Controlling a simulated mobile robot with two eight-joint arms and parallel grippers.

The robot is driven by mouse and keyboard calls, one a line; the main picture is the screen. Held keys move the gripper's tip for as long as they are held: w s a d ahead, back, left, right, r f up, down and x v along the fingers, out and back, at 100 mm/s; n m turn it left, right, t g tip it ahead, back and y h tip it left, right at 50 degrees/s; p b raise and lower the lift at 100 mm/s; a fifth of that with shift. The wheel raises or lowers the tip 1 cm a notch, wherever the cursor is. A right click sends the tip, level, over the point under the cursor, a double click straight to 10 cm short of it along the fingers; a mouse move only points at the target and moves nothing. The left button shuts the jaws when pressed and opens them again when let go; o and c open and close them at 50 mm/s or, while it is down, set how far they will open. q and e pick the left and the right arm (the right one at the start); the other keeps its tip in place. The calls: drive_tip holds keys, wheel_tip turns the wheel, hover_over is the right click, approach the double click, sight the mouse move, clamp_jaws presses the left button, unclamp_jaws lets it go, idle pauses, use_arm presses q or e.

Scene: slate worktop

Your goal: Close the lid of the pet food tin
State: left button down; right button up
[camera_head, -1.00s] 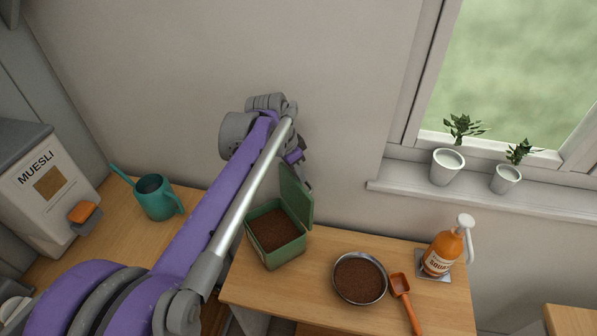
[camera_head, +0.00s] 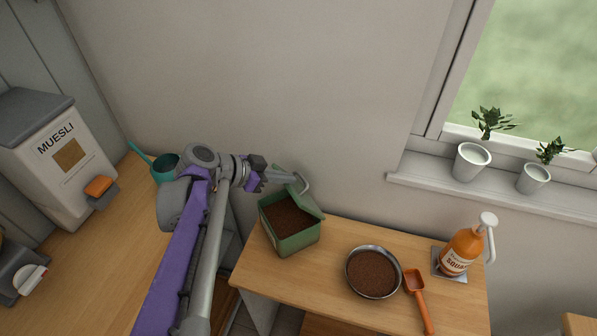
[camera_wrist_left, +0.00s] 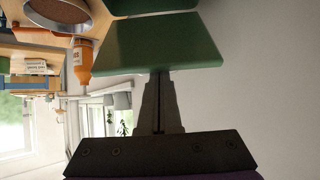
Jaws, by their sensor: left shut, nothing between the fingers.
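The green pet food tin (camera_head: 299,243) stands on the wooden surface, filled with brown food. Its hinged green lid (camera_head: 311,204) is partly open, tilted at the tin's back right side. My left gripper (camera_head: 306,185) is behind and above the tin, at the lid, and covers part of it. In the left wrist view the shut, empty fingers (camera_wrist_left: 160,82) point at the green lid (camera_wrist_left: 158,45), with the tips at or very near its edge; contact is hard to tell. My right gripper is not in view.
A metal bowl of brown food (camera_head: 373,272), an orange scoop (camera_head: 417,297) and an orange squash bottle (camera_head: 462,252) stand right of the tin. A teal watering can (camera_head: 165,167) and a muesli dispenser (camera_head: 60,160) are at left. The wall is close behind.

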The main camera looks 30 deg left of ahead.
use_arm(q)
drive_tip(key=s+a+f+t+h+b, duration=0.3)
drive_tip(key=s+f+t+b, duration=0.2)
drive_tip(key=f+b, duration=0.7)
drive_tip(key=shift+s+a+t, duration=0.3)
drive_tip(key=shift+s+a, duration=0.05)
drive_tip(key=shift+s, duration=0.55)
